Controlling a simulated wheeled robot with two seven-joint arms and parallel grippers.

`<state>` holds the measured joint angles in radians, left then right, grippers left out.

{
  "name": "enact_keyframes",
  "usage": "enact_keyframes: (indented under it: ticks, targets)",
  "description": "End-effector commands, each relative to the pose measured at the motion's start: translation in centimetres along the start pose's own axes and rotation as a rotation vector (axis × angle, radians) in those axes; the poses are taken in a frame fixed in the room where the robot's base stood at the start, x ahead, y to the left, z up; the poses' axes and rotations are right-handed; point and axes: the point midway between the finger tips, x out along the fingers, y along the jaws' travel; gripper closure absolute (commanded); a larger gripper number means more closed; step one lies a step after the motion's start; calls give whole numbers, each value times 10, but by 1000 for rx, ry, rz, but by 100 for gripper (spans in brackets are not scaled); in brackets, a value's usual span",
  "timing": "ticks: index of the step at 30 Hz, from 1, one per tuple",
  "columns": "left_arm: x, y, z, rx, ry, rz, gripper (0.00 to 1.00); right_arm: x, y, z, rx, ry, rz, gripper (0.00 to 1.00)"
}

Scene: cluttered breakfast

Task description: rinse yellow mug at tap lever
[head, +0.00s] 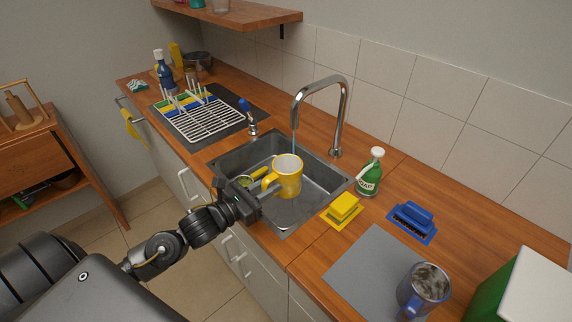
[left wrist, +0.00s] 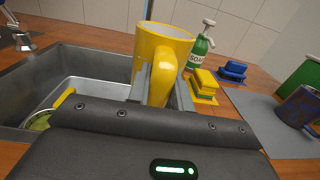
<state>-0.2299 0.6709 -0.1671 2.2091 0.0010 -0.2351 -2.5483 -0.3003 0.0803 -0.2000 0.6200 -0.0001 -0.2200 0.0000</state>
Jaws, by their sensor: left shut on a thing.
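The yellow mug (head: 289,181) is upright over the sink (head: 323,178), below the spout of the chrome tap (head: 346,105). A thin pale stream seems to run from the spout down to the mug. My left gripper (head: 264,182) is shut on the mug's handle; the left wrist view shows the mug (left wrist: 152,52) with a finger on each side of its handle. The tap lever (head: 246,106) has a blue handle and stands at the sink's back left corner, apart from my gripper. My right gripper is not in view.
A greenish round thing (head: 244,181) is in the sink behind my gripper. Right of the sink are a yellow sponge (head: 344,206), a green soap bottle (head: 369,178), a blue brush (head: 413,218) and a dark mug (head: 424,284) on a grey mat (head: 362,260). A dish rack (head: 207,123) stands left.

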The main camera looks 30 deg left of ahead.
Motion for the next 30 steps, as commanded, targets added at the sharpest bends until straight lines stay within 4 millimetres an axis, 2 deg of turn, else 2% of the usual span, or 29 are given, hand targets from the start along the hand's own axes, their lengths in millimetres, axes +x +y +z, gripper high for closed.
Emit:
enact_keyframes:
  ticks: [12,30]
  targets:
    - [-20,-23,1,-1,-2,0,100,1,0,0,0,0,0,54]
    - [-21,-24,1,0,-2,1,100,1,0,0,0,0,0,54]
